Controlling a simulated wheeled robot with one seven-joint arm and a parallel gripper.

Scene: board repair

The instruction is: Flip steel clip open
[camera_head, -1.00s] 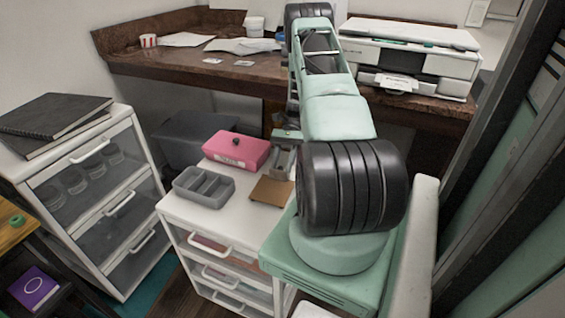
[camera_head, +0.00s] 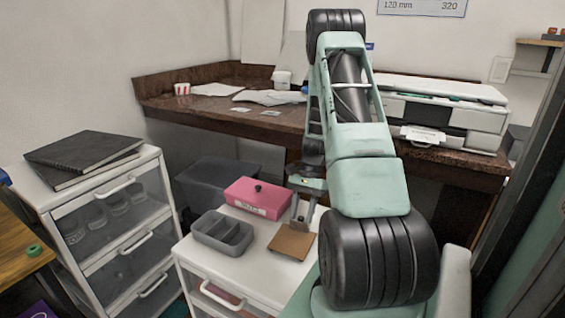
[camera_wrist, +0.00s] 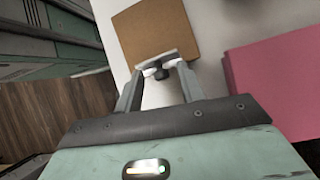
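A flat brown board (camera_head: 291,243) lies on the white drawer unit's top, and it shows large in the wrist view (camera_wrist: 150,30). A grey metal strip (camera_wrist: 155,61), which looks like the steel clip, lies along its near edge. My gripper (camera_wrist: 162,70) points down at this edge, with its pale fingertips on either side of a small dark piece by the strip. I cannot tell whether the fingertips press on that piece or only stand beside it. In the head view my gripper (camera_head: 303,214) is small and partly hidden by my wrist.
A grey divided tray (camera_head: 222,236) and a pink box (camera_head: 258,198) stand close by on the same top. The pink box also shows at the right of the wrist view (camera_wrist: 280,80). A brown desk with a printer (camera_head: 430,112) is behind. A second drawer unit (camera_head: 115,215) stands left.

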